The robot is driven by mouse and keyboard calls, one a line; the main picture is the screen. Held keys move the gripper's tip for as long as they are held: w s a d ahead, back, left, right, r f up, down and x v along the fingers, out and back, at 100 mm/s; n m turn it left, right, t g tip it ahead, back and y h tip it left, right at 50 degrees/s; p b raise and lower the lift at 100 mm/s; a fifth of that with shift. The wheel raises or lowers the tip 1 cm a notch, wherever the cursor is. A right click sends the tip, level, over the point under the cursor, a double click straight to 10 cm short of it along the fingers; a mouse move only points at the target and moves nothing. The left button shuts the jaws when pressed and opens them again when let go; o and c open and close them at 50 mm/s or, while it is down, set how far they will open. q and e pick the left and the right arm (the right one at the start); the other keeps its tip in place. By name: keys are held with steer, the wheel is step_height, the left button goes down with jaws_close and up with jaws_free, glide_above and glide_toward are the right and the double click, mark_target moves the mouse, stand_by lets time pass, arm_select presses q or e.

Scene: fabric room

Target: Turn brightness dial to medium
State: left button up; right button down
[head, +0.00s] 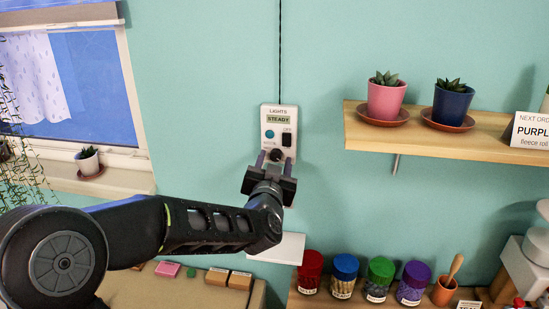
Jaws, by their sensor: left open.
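A white light control panel (279,125) is fixed to the teal wall. It carries the word LIGHTS, a small display reading STEADY, a round teal button (270,134) and a black switch (286,139). A dark round dial (276,154) sits low on the panel. My left gripper (274,161) is open at the panel's lower part, with one finger on each side of the dial. I cannot tell whether the fingers touch it. The dial's lower edge and any marks below it are hidden by the gripper. My right gripper is out of view.
A wooden shelf (440,141) with potted succulents juts out at the right. Several lidded jars (378,276) stand on a lower surface. A white flat piece (281,248) is below the panel. A window is at the left. Wall around the panel is clear.

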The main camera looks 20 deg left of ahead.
arm_select(q)
steer(key=shift+w+a, duration=0.1)
steer(key=shift+w, duration=0.1)
jaws_close()
stand_by(0.5)
